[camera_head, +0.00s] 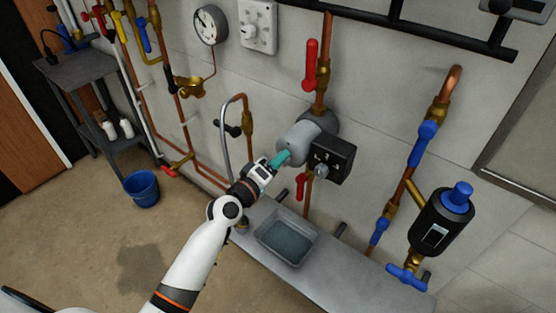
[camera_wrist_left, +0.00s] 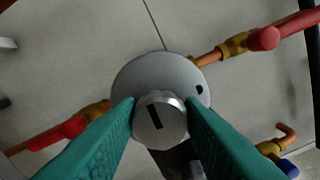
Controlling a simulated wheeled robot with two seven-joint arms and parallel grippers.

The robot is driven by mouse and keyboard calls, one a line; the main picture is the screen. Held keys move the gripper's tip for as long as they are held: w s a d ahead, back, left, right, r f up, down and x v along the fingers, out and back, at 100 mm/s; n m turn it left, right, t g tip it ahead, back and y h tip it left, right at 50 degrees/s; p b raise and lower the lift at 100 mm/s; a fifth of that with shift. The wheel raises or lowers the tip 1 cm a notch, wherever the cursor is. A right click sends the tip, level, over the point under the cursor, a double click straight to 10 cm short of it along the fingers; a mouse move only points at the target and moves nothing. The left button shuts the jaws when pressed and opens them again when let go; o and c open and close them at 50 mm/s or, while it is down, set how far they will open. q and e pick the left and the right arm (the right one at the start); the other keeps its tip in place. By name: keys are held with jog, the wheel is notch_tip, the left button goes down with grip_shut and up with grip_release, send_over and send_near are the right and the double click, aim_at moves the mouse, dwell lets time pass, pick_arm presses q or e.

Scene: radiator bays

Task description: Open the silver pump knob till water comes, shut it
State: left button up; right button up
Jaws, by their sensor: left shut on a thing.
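The grey pump (camera_head: 297,143) sits on the copper pipe at the middle of the wall, with a black box on its right side. My left gripper (camera_head: 282,158) reaches its front end, with teal fingers on either side of the silver knob (camera_wrist_left: 160,118). The knob is round with a dark slot in its face, and the fingers are shut on it. In the head view the fingers hide the knob. A grey tray (camera_head: 262,233) stands on the ledge below. I see no stream of water falling into it. My right gripper is out of view.
Red-handled valves (camera_head: 311,64) sit above and below the pump. A bent pipe with a black-handled tap (camera_head: 233,129) stands left of it. A black unit with a blue cap (camera_head: 441,220) is at the right. A blue bucket (camera_head: 142,189) stands on the floor near a dark shelf.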

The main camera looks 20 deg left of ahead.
pick_arm(q)
jog(key=shift+n, duration=0.5)
jog(key=o, duration=1)
jog(key=shift+c, duration=0.2)
jog(key=b+v, duration=0.2)
jog(key=v, duration=1)
